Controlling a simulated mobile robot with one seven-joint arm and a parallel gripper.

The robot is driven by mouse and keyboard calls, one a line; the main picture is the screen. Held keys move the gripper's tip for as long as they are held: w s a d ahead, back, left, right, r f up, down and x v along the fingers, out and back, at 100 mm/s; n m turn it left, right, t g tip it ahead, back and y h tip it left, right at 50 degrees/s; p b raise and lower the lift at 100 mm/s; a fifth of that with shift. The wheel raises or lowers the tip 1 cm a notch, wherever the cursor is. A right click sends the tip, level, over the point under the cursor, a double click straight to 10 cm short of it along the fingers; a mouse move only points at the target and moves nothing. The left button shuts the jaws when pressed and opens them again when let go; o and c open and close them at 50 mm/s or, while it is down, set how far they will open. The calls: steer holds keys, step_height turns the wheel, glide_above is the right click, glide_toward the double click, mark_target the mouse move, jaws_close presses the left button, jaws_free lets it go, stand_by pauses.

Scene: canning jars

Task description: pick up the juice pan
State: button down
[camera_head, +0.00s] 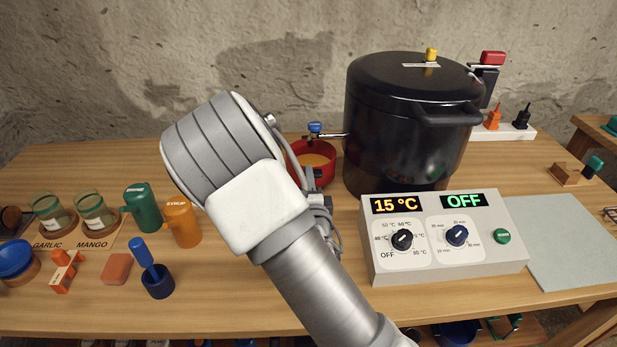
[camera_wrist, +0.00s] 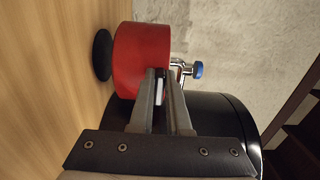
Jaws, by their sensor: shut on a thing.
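The red juice pan (camera_head: 325,152) holds orange liquid and is at the left of the big black pot, partly hidden behind my arm. In the wrist view the red pan (camera_wrist: 141,60) is seen from the side, just beyond my fingers. My gripper (camera_wrist: 162,82) is shut, with a small pale piece between the fingertips at the pan's side, probably its handle. I cannot tell whether the pan is raised. A dark round disc (camera_wrist: 102,55) shows at its table side.
The black pot (camera_head: 400,130) has a blue-knobbed tap (camera_head: 315,128) close by the pan. The control box (camera_head: 440,235) stands in front of the pot. An orange syrup jug (camera_head: 182,222), a green jug (camera_head: 142,208) and jars are at the left. The front middle of the table is clear.

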steer(key=s+p, duration=1.1)
steer(key=s, duration=0.5)
steer(key=shift+d, duration=0.15)
